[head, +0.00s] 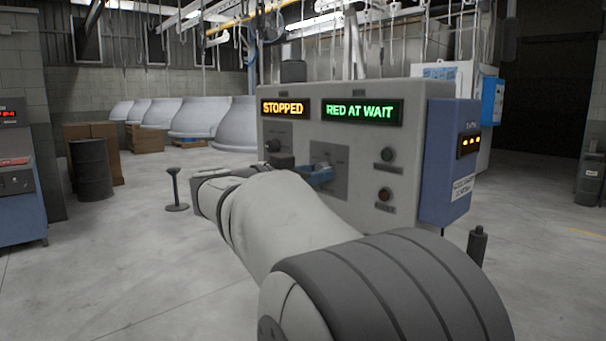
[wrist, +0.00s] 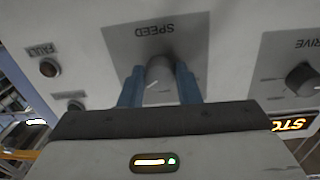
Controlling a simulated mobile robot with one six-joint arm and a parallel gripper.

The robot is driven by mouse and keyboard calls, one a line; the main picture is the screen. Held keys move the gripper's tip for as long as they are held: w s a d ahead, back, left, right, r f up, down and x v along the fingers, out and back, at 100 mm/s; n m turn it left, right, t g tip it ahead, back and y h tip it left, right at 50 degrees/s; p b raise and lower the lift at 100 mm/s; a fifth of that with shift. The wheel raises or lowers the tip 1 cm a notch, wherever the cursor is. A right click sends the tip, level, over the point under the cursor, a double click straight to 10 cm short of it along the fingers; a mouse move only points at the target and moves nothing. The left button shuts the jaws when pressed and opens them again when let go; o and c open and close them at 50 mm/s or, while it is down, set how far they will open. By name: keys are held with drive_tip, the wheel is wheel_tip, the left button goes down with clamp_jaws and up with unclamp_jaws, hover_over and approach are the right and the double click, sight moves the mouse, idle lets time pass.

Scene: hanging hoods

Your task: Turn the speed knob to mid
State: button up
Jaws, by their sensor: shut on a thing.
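The grey speed knob (wrist: 158,85) sits on a darker grey plate marked SPEED (wrist: 193,38), which looks upside down in the wrist view. My gripper (wrist: 159,70) is shut on the knob, with one blue finger on each side of it. A pale pointer line shows on the knob; the scale marks around it cannot be read. In the head view my gripper (head: 322,176) reaches the front of the grey control panel (head: 350,213), and the knob is hidden behind the fingers.
The dark DRIVE knob (wrist: 302,79) is beside the speed plate, and a fault lamp (wrist: 48,68) is on the other side. Lit displays read STOPPED (head: 284,109) and RED AT WAIT (head: 362,111). A blue side box (head: 447,160) adjoins the panel.

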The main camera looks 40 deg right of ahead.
drive_tip(key=shift+f, duration=0.1)
drive_tip(key=shift+s+n+h+b, duration=0.15)
drive_tip(key=shift+n+b, duration=1.15)
drive_tip(key=shift+n, duration=1.65)
drive_tip(key=shift+n+h+b, duration=0.15)
drive_tip(key=shift+n+b, duration=1.15)
drive_tip(key=shift+n, duration=1.65)
drive_tip(key=o, duration=1)
drive_tip(key=shift+a, duration=0.1)
drive_tip(key=a, duration=0.7)
drive_tip(key=shift+s+a+f, duration=0.1)
drive_tip(key=shift+s+a, duration=0.1)
drive_tip(key=shift+a, duration=0.1)
